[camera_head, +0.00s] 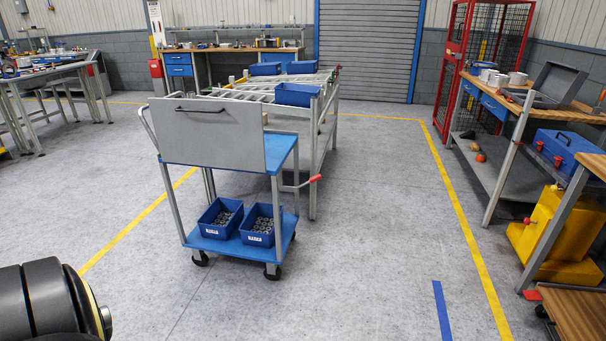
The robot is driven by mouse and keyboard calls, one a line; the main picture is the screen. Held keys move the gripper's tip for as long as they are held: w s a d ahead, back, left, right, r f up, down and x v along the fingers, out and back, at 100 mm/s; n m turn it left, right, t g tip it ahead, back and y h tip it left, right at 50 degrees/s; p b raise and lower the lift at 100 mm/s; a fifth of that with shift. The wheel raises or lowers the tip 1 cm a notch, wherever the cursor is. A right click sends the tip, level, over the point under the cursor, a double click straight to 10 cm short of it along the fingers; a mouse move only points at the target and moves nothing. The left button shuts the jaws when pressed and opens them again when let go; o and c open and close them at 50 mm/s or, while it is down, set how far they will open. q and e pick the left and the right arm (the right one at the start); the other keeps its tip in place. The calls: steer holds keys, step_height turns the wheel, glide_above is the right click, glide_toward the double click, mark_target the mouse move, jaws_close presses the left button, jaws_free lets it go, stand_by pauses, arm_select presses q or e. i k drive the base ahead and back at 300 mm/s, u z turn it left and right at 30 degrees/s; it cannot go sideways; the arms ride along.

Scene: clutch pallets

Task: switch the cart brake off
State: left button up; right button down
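The cart (222,140) stands left of the middle, with a grey upright panel, a black handle bar on it, a blue top and a blue lower shelf. A grey lever with a red grip (315,178) sticks out at the cart's right side, about level. I cannot tell from this view whether it is the brake or which position it is in. The visible wheels (272,272) are black castors on the floor. Neither of my grippers is in view; only a dark rounded part, probably of my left arm, shows at the lower left.
Two blue bins (220,218) of metal parts sit on the lower shelf. A roller conveyor (300,120) with blue bins stands right behind the cart. A workbench with a blue toolbox (570,150) and a yellow container (560,235) line the right. The floor before the cart is clear.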

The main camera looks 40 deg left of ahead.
mark_target(317, 177)
steer(key=u, duration=1.05)
steer(key=i, duration=1.05)
steer(key=u, duration=0.95)
